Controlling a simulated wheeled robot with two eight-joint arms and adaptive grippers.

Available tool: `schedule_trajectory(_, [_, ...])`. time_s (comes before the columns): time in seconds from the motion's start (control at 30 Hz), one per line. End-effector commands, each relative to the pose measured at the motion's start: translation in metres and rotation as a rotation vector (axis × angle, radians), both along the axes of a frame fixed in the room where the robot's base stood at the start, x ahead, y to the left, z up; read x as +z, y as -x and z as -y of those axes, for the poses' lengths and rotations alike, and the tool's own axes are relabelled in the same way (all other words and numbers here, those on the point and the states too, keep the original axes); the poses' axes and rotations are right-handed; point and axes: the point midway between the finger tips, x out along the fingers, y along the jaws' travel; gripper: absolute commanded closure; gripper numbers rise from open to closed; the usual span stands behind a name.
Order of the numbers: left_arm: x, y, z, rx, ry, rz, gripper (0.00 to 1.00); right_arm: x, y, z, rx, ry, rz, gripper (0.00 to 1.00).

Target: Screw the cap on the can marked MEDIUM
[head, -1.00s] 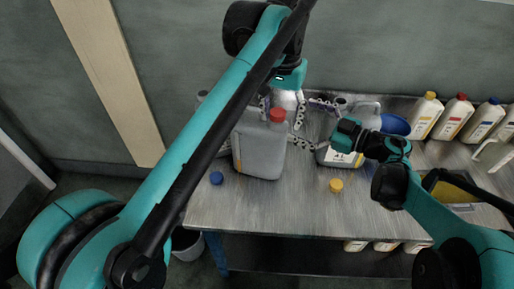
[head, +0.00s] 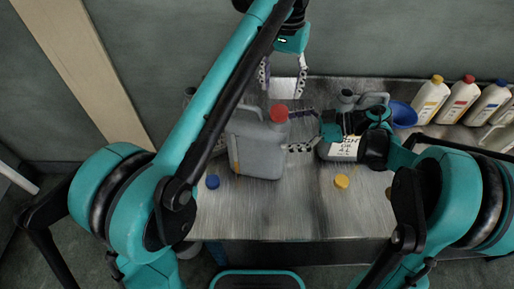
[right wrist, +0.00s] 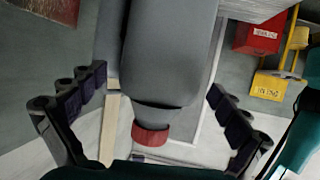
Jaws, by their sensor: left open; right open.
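A large grey can (head: 257,150) with a red cap (head: 278,113) on its neck stands on the metal table. A yellow cap (head: 341,181) and a blue cap (head: 212,182) lie loose on the table. My right gripper (head: 296,130) is open, fingers pointing left beside the red cap. In the right wrist view the red cap (right wrist: 151,135) sits between its spread fingers (right wrist: 155,115). My left gripper (head: 282,80) is open and empty, pointing down behind the large can.
Several white bottles with coloured caps, such as a red-capped one (head: 458,100), stand at the right. A blue funnel-like item (head: 403,113) lies near them. The table front (head: 270,215) is clear.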

Motion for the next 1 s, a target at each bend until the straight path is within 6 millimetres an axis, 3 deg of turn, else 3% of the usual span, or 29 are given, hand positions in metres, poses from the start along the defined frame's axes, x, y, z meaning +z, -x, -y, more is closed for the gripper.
schedule_trajectory(0.43, [0.0,0.0,0.0,0.0,0.0,0.0,0.41,-0.024,-0.011,-0.057,0.004,-0.001,0.001,0.0])
schedule_trajectory(0.87, [0.0,0.0,0.0,0.0,0.0,0.0,0.41,-0.028,-0.013,-0.067,0.0,-0.001,0.001,0.0])
schedule_trajectory(0.9, [0.0,0.0,0.0,0.0,0.0,0.0,0.41,-0.028,-0.013,-0.067,0.0,-0.001,0.001,0.03])
schedule_trajectory(1.0, [0.0,0.0,0.0,0.0,0.0,0.0,0.41,-0.028,-0.013,-0.067,0.0,-0.001,0.001,0.29])
